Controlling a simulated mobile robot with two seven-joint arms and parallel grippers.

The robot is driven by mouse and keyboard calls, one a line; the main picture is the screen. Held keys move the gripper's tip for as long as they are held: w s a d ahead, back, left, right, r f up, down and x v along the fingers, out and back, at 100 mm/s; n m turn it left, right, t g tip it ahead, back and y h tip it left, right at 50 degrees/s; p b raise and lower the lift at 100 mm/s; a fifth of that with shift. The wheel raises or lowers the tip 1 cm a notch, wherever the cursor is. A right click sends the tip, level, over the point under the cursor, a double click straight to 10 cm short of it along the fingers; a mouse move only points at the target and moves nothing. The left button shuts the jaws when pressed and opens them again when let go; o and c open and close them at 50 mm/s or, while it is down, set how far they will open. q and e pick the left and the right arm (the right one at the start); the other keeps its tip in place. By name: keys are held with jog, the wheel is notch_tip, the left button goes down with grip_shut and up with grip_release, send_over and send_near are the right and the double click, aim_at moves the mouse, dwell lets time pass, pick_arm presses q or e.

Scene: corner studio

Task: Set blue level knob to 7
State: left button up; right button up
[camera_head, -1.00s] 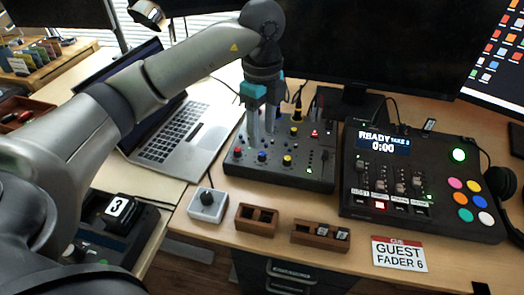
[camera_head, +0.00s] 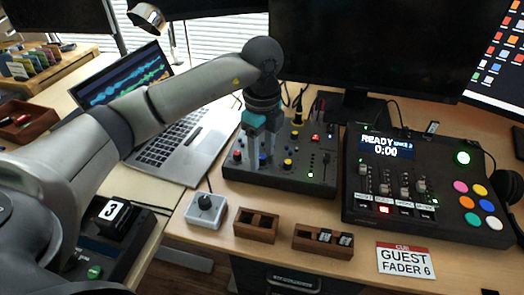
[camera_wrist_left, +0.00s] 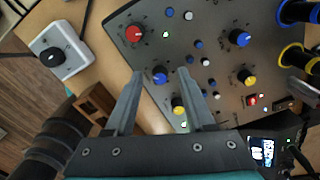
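The blue level knob (camera_wrist_left: 160,75) sits in the front row of the dark mixer panel (camera_head: 300,182), between a red knob (camera_wrist_left: 135,33) and a yellow knob (camera_wrist_left: 178,105). My left gripper (camera_head: 261,163) points down over this row. In the left wrist view, its two fingertips (camera_wrist_left: 161,71) stand on either side of the blue knob, with a visible gap to each side. The gripper is open and holds nothing. The knob's pointer and scale are too small to read. My right gripper is not in view.
A second blue knob (camera_wrist_left: 240,38) and another yellow knob (camera_wrist_left: 247,77) are on the panel. A white box with a black knob (camera_head: 206,209) and wooden trays (camera_head: 257,226) stand in front. A recorder console (camera_head: 450,222) is right, a laptop (camera_head: 168,146) left.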

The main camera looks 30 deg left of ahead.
pick_arm(q)
grip_shut()
jog(key=shift+m, duration=0.3)
dwell(0.4)
